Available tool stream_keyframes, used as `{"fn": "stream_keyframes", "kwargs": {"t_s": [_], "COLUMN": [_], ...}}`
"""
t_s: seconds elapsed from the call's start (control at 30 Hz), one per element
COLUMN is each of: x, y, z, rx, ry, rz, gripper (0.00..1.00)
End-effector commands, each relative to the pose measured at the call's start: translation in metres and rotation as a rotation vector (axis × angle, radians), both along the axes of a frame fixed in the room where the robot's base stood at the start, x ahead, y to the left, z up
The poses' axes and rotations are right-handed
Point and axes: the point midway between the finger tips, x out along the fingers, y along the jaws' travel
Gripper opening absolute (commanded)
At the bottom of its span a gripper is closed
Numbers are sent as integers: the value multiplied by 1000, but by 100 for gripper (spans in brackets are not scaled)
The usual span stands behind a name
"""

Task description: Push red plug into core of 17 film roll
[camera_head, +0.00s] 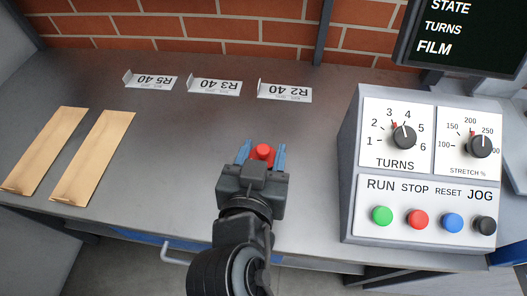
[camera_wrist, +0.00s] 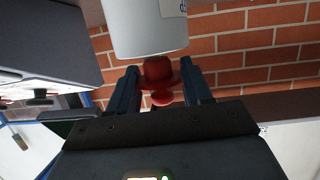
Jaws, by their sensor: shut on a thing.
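My gripper (camera_head: 262,156) is over the front middle of the grey table in the head view, with its two blue fingers closed around the red plug (camera_head: 263,151). In the wrist view the red plug (camera_wrist: 159,72) stands between the two dark fingers and has a wider flange and a knob. A pale grey cylinder (camera_wrist: 143,28), which looks like a film roll, fills the top middle of the wrist view beyond the plug. The plug's far end meets the cylinder's edge in the picture; I cannot tell if they touch. The cylinder's core is hidden, its marking is unreadable, and no roll shows in the head view.
A control box (camera_head: 347,170) with dials and coloured buttons stands to the right. Two tan flat strips (camera_head: 45,150) (camera_head: 94,156) lie at the left. Several white label cards (camera_head: 214,87) stand along the back, before a brick wall (camera_head: 180,35). The table between is clear.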

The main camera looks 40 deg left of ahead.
Motion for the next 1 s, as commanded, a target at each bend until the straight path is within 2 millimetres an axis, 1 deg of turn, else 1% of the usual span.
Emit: {"fn": "stream_keyframes", "kwargs": {"t_s": [0.67, 1.0], "x": [1, 1], "y": [0, -1], "z": [0, -7], "rx": [0, 0], "ry": [0, 0], "rz": [-1, -1], "gripper": [21, 21]}}
